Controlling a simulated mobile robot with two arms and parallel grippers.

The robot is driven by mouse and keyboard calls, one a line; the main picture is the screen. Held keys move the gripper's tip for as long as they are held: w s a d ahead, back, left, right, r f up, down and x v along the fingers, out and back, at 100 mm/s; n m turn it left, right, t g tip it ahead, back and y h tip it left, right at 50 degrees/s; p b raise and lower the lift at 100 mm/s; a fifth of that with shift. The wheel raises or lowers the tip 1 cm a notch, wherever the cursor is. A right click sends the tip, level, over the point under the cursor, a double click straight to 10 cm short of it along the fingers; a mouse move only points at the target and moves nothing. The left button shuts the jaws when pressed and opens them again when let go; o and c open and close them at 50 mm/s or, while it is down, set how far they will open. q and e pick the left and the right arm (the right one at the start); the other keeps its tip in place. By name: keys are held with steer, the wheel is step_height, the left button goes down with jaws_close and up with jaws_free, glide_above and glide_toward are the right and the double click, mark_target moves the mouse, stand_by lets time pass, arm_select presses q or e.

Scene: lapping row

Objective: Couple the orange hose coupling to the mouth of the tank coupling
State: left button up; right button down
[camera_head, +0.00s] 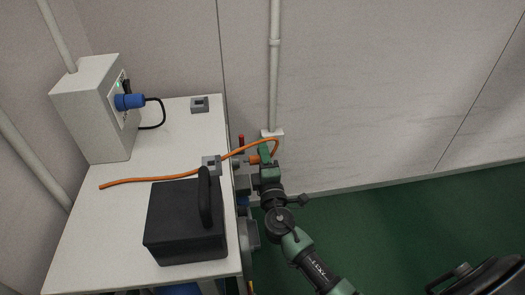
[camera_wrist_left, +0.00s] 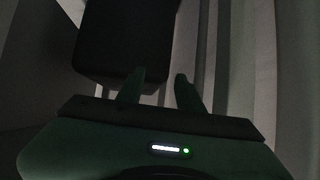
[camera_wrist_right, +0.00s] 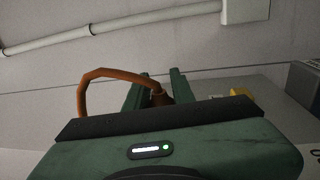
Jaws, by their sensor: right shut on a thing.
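The orange hose (camera_head: 140,180) lies on the white table, passes a grey clip (camera_head: 211,163) and arches over the table's right edge to my right gripper (camera_head: 262,162). The right gripper is shut on the orange hose coupling (camera_head: 254,160), which points left toward grey fittings (camera_head: 241,184) beside the table edge. I cannot make out the tank coupling's mouth or whether the two touch. In the right wrist view the coupling (camera_wrist_right: 161,96) sits between the fingers, with the hose looping left. My left gripper (camera_wrist_left: 158,88) shows only in its wrist view, fingers apart and empty, before a dark box.
A black case with a handle (camera_head: 185,225) stands on the front of the table (camera_head: 90,240). A grey box with a blue plug (camera_head: 130,101) stands at back left. Another grey clip (camera_head: 200,104) lies behind. A red handle (camera_head: 241,141) rises near the fittings. The green floor to the right is mostly open.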

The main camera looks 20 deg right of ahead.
stand_by(0.4)
arm_select(q)
steer(key=shift+w+d+r+t+b, duration=0.15)
steer(key=shift+w+d+r+t, duration=0.05)
steer(key=shift+w+r+t, duration=0.25)
steer(key=shift+w+d+r+t+b, duration=0.15)
steer(key=shift+w+r+t, duration=0.2)
steer(key=shift+r, duration=0.15)
steer(key=shift+w+d+r+t+h, duration=0.1)
steer(key=shift+w+r+t+h, duration=0.2)
steer(key=shift+r+t, duration=0.1)
stand_by(1.0)
steer(key=shift+w+d+r+t+b, duration=0.25)
steer(key=shift+w+r+t+b, duration=0.2)
steer(key=shift+t+b, duration=0.05)
arm_select(e)
steer(key=shift+w+a+r, duration=0.1)
steer(key=shift+w+a, duration=0.1)
steer(key=shift+a, duration=0.5)
steer(key=shift+w+a, duration=0.15)
steer(key=shift+a, duration=0.55)
steer(key=c, duration=1.1)
jaws_free()
